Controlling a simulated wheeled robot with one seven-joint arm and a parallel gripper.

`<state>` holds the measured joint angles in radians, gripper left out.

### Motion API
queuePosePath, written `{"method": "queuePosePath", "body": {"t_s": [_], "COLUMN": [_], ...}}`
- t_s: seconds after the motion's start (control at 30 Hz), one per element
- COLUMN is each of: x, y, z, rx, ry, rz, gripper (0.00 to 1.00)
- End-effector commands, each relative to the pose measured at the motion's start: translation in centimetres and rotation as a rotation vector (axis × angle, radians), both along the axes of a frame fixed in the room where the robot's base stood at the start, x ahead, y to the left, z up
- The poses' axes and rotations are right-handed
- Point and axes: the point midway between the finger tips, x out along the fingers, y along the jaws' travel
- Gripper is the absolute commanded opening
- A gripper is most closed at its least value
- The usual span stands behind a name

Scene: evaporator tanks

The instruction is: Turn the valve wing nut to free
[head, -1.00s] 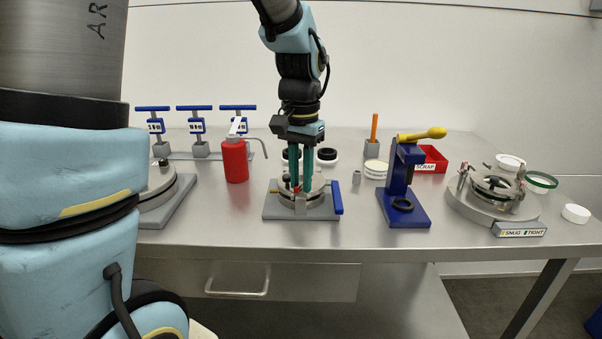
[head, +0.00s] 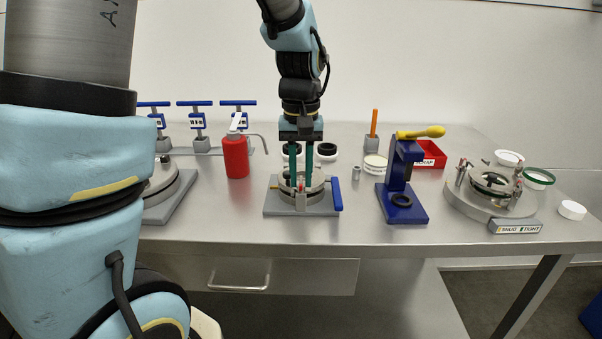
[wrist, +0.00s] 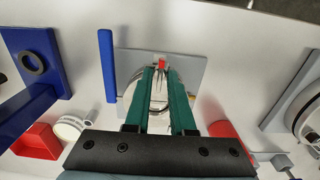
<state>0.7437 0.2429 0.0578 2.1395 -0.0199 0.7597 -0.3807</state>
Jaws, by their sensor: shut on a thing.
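The valve fixture is a round steel body (head: 316,197) on a grey plate (head: 325,210) in the middle of the table in the head view. The grey plate also shows at the top of the wrist view (wrist: 195,62). My gripper (head: 301,184) points down over it, its teal fingers reaching to the top of the round body. In the wrist view my gripper (wrist: 162,80) has its fingers close together over the fixture, shut on the wing nut, which the fingers mostly hide. A small red mark (wrist: 162,63) shows just beyond the fingertips.
A blue bar (head: 337,194) stands at the plate's right edge. A red bottle (head: 236,157) is to the left, a blue press (head: 394,180) with a yellow handle to the right. A second round fixture (head: 489,195) labelled SNUG and TIGHT sits at far right.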

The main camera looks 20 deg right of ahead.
Motion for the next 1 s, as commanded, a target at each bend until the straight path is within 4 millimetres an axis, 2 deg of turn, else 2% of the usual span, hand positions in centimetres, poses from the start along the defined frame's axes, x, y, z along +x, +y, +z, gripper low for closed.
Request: {"method": "queuePosePath", "body": {"t_s": [0.33,0.37,0.47,0.77,0.87,1.0], "x": [0.0,0.0,0.0,0.0,0.1,0.1], "y": [0.0,0.0,0.0,0.0,-0.1,-0.1], "z": [0.0,0.0,0.0,0.2,1.1,3.5], "rx": [0.000,0.000,0.000,-0.001,-0.003,-0.003], "ry": [0.000,0.000,0.000,-0.001,-0.002,-0.004], "rz": [0.002,0.002,0.001,0.000,0.000,0.000], "gripper": [0.00,0.26,0.37,0.38,0.38,0.38]}}
